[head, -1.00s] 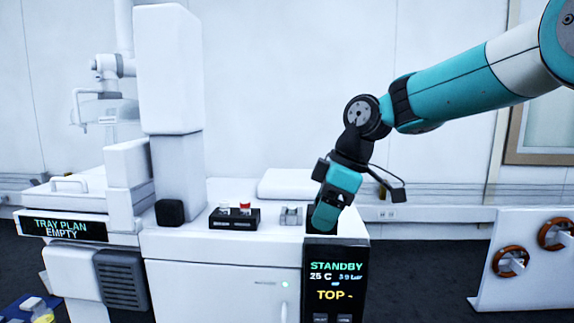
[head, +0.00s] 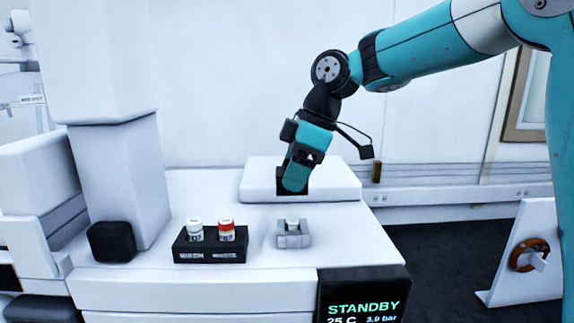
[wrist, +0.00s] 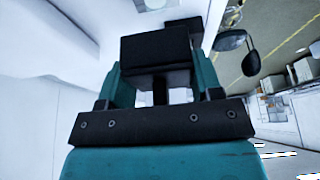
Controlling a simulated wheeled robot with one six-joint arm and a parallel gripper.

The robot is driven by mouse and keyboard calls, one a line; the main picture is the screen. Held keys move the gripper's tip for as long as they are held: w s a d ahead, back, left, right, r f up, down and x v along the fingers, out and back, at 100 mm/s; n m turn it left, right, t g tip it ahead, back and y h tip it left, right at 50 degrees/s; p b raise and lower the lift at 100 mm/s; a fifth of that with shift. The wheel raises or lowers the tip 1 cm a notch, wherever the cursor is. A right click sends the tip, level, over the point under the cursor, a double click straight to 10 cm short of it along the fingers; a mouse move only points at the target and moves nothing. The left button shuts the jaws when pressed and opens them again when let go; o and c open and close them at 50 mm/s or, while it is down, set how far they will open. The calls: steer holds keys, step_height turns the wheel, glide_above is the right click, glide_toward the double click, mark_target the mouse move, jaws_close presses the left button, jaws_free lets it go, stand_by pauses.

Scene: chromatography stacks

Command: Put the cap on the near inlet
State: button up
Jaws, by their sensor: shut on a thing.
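My gripper (head: 291,188) points down over the bench in the head view, in front of or over a low white slab (head: 330,178). In the wrist view its jaws (wrist: 158,62) are closed, with black parts between the teal sides. The cap in them is hidden by the jaws, so I cannot make out its shape or tilt. A small grey fixture (head: 293,240) with a round white top (head: 292,224) stands on the bench, below the gripper in the picture and apart from it. I cannot tell for sure which part is the near inlet.
A black rack (head: 212,257) holds a white-topped vial (head: 196,230) and a red-topped vial (head: 226,230), left of the fixture. A white column (head: 110,185) and a black block (head: 111,242) stand further left. A display reading STANDBY (head: 363,292) is at the front right. The bench right of the fixture is clear.

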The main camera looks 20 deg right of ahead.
mark_target(292, 214)
steer(key=shift+f+b, duration=3.2)
steer(key=shift+f, duration=0.4)
steer(key=shift+s+d+r, duration=0.1)
steer(key=shift+s+d, duration=0.05)
steer(key=shift+f, duration=0.2)
steer(key=o, duration=1.2)
